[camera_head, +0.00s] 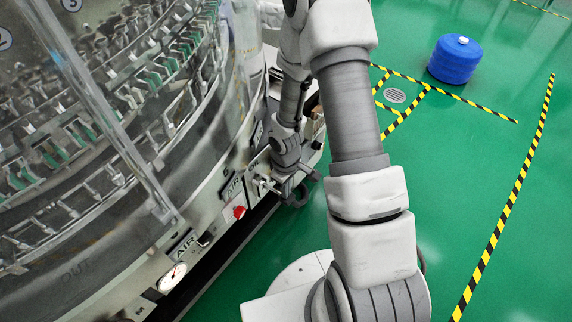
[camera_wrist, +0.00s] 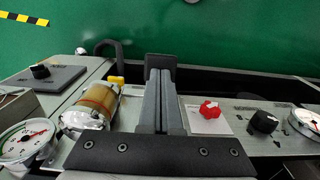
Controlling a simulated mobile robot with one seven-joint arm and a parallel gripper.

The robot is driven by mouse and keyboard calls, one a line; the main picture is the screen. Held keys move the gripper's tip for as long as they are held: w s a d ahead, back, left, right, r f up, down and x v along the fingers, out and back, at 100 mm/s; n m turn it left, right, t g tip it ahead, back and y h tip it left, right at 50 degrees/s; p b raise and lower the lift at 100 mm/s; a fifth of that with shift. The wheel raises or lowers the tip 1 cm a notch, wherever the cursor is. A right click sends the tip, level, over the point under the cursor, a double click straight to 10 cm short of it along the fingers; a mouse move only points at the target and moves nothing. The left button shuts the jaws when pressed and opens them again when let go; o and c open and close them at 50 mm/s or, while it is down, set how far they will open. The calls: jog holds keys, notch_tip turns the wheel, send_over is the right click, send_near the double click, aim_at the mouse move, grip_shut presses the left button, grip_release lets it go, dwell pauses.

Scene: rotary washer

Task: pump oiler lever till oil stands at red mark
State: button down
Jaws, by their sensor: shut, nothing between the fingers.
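In the wrist view, the oiler's clear cylinder (camera_wrist: 97,103) stands left of my gripper, with amber oil inside. A black bent bar (camera_wrist: 110,46), perhaps the oiler lever, rises behind the cylinder, near a small yellow part (camera_wrist: 116,80). My gripper (camera_wrist: 160,66) is shut and empty, its fingers together above the panel, right of the cylinder and apart from the bar. In the head view, my arm reaches down beside the washer, and the oiler cannot be made out clearly.
A red knob (camera_wrist: 210,109) and a black knob (camera_wrist: 263,122) sit right of my gripper. Dial gauges (camera_wrist: 24,140) stand at both sides. The washer (camera_head: 110,130) fills the head view's left. A blue drum (camera_head: 455,59) stands on open green floor.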

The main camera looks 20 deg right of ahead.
notch_tip(320, 180, down, 4)
jog(key=shift+w+a+r+b, duration=0.15)
jog(key=shift+r+b, duration=0.1)
jog(key=shift+b, duration=1)
notch_tip(320, 180, up, 8)
jog(key=p, duration=0.6)
jog(key=shift+p, duration=0.4)
jog(key=shift+f, duration=0.1)
